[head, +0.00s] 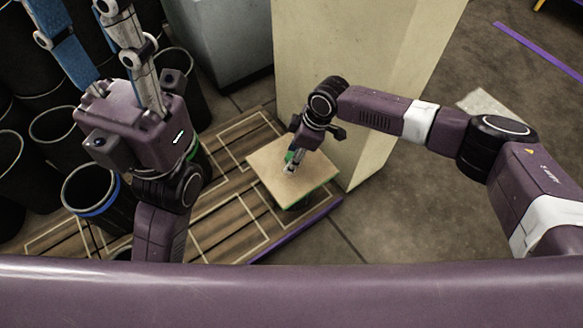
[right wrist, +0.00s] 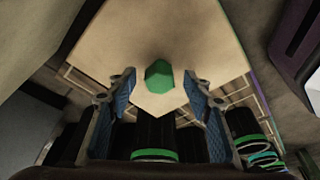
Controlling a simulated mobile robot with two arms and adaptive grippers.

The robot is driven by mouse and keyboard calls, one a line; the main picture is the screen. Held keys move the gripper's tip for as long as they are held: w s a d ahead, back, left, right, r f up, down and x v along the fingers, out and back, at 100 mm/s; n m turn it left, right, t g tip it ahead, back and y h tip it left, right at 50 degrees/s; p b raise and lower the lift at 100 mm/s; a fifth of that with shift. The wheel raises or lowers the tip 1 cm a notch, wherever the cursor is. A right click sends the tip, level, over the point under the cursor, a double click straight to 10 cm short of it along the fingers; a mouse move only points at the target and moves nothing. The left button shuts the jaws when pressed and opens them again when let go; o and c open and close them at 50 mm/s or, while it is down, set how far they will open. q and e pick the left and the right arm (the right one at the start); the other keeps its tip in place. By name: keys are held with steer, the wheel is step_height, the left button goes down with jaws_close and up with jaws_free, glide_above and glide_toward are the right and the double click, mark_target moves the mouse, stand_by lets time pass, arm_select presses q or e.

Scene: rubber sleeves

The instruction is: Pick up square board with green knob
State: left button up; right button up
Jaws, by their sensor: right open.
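The square board (head: 274,168) is light tan with green edges, and sits raised above the striped wooden platform in the head view. Its green knob (head: 289,156) shows beside my right gripper (head: 295,161), which reaches down over the board. In the right wrist view the faceted green knob (right wrist: 159,74) stands on the board (right wrist: 165,30), centred between the two blue-padded fingers of my open right gripper (right wrist: 158,84). There is a gap on each side of the knob. My left gripper (head: 82,20) is at the upper left, its fingers spread, far from the board.
Several dark cylindrical sleeves, one with a blue rim (head: 90,190), stand at the left. A tall cream block (head: 330,70) rises right behind the board. The platform (head: 225,220) has a purple front edge. Grey floor (head: 420,215) lies open to the right.

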steer(key=shift+a+f, duration=0.15)
steer(key=shift+f, duration=0.25)
steer(key=shift+c, duration=0.5)
jaws_close()
steer(key=shift+r, duration=0.15)
